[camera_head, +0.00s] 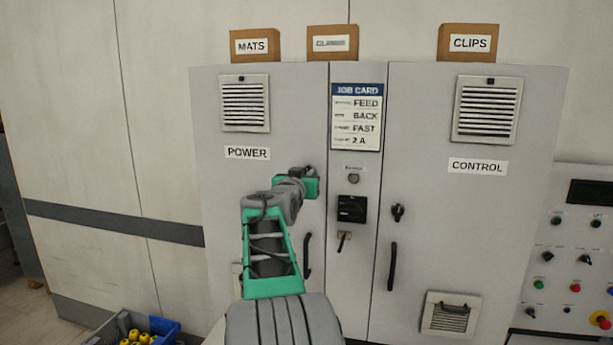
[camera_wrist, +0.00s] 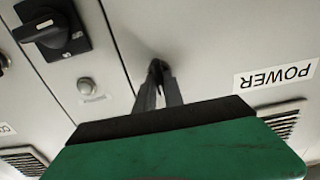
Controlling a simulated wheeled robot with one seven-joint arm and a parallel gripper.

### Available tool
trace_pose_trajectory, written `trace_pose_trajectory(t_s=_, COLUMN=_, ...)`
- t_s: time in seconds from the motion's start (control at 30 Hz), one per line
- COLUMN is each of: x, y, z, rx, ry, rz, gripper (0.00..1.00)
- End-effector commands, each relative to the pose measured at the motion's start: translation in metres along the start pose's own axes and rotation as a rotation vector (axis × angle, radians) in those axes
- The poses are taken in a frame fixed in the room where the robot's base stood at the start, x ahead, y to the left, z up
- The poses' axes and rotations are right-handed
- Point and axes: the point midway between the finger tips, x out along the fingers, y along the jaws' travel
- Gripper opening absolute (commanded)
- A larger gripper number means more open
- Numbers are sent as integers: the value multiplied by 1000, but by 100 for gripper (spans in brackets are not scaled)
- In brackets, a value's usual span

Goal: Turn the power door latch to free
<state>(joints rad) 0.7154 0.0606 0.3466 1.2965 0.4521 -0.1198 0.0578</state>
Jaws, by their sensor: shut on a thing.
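The POWER door (camera_head: 215,185) is the left grey cabinet door, and it looks closed. My gripper reaches its right edge, above the black door handle (camera_head: 307,258). In the wrist view, which is upside down, my gripper's (camera_wrist: 158,72) two fingers are shut on a small dark part at the door surface, in the place of the power door latch. The fingers cover most of the latch, so its turn angle cannot be told. In the head view my wrist hides the latch.
The centre panel has a job card (camera_head: 356,117), a black rotary switch (camera_head: 352,208) and a small lever (camera_head: 343,240). The CONTROL door (camera_head: 470,220) has its own latch (camera_head: 398,212).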

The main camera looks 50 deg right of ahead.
Motion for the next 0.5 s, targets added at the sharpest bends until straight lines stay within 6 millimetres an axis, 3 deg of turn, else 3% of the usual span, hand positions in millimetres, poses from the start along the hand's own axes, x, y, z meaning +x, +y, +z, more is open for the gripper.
trace_pose_trajectory(t_s=0.5, x=0, y=0, z=2, rx=36, ry=1, rz=-1, gripper=0)
